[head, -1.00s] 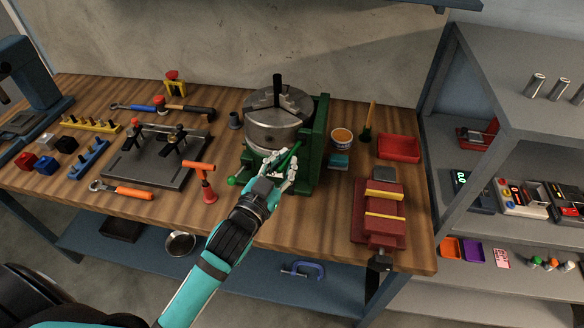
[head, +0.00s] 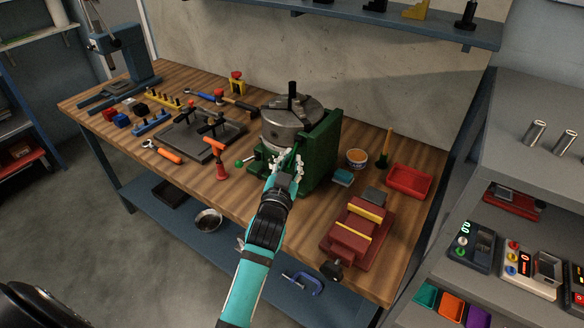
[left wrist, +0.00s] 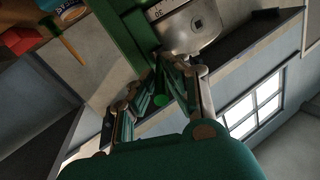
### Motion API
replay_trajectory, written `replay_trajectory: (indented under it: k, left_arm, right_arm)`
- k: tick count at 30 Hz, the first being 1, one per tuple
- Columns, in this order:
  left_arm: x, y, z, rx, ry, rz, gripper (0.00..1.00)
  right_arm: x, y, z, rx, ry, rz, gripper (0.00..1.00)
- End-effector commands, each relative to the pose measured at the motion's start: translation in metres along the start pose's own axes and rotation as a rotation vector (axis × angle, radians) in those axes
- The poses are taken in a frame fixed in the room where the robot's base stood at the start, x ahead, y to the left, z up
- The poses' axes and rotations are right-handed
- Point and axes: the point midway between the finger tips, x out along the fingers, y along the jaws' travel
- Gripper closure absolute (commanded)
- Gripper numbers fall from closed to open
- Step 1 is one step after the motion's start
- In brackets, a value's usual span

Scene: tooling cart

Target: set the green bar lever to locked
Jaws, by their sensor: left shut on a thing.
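The green bar lever (left wrist: 160,99) shows in the left wrist view between the fingers of my left gripper (left wrist: 165,82). In the head view my left gripper (head: 283,160) is shut on the lever at the front of the green fixture (head: 319,153), below the grey round chuck (head: 287,126). The fingers hide most of the lever there, so its exact angle is hard to tell. A green ball knob (head: 240,163) sticks out to the left of the fixture's base. My right gripper is not in view.
A red screwdriver-like tool (head: 220,164) stands left of the fixture. A red vise (head: 355,236) with yellow jaws is at the right front, with a red tray (head: 408,182) behind it. A dark plate with clamps (head: 200,140) lies left. Bare wood shows in front of the fixture.

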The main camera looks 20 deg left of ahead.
Motion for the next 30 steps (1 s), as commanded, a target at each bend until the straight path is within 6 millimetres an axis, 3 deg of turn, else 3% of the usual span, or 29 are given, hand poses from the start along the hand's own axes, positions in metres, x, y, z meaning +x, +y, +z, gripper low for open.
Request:
replay_trajectory:
  k: [13, 14, 19, 30]
  left_arm:
    - [0.002, 0.001, -0.004, -0.002, 0.008, -0.002, 1.00]
    - [0.002, 0.001, -0.004, -0.002, 0.008, -0.003, 0.87]
    - [0.002, 0.000, -0.004, -0.002, 0.009, -0.004, 0.65]
    - [0.002, -0.001, -0.004, 0.000, 0.009, -0.006, 0.65]
  right_arm:
    - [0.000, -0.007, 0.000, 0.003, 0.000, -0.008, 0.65]
    - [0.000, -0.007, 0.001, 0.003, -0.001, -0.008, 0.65]
    - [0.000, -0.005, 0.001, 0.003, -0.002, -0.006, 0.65]
    - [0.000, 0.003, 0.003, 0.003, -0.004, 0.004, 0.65]
